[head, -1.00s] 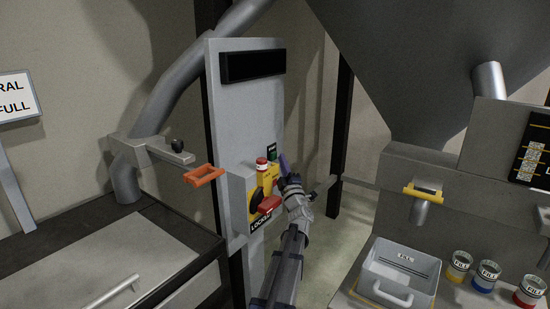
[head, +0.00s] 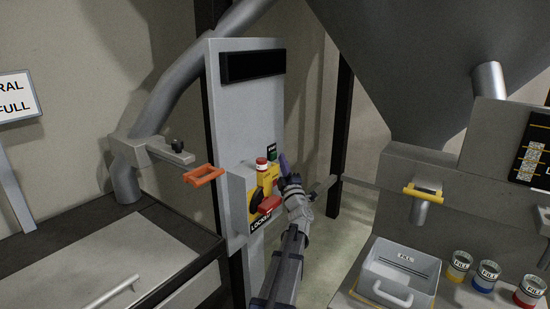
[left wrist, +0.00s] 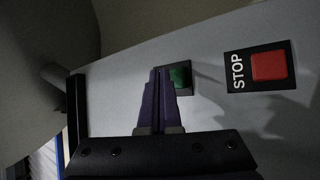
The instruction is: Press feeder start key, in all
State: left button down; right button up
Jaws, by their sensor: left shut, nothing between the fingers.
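A red square key marked STOP (left wrist: 269,66) is to the right there. My right gripper is in neither view.
An orange handle (head: 204,175) is further left. A grey bin (head: 398,270) and several fill cups stand at right.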

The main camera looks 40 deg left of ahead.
pick_arm(q)
jog(key=shift+a, duration=0.1)
dwell(0.7)
jog(key=shift+a, duration=0.3)
jog(key=shift+s+a+r, duration=0.1)
jog(key=shift+a, duration=0.5)
dwell(1.3)
jog(key=shift+s, duration=0.1)
jog(key=shift+s+d+f, duration=0.2)
jog(key=shift+d+f, duration=0.1)
jog(key=shift+d, duration=0.05)
jog(key=shift+s+d, duration=0.15)
jog(key=d, duration=0.5)
jog(key=shift+w+r, duration=0.15)
jog(key=shift+w, duration=0.25)
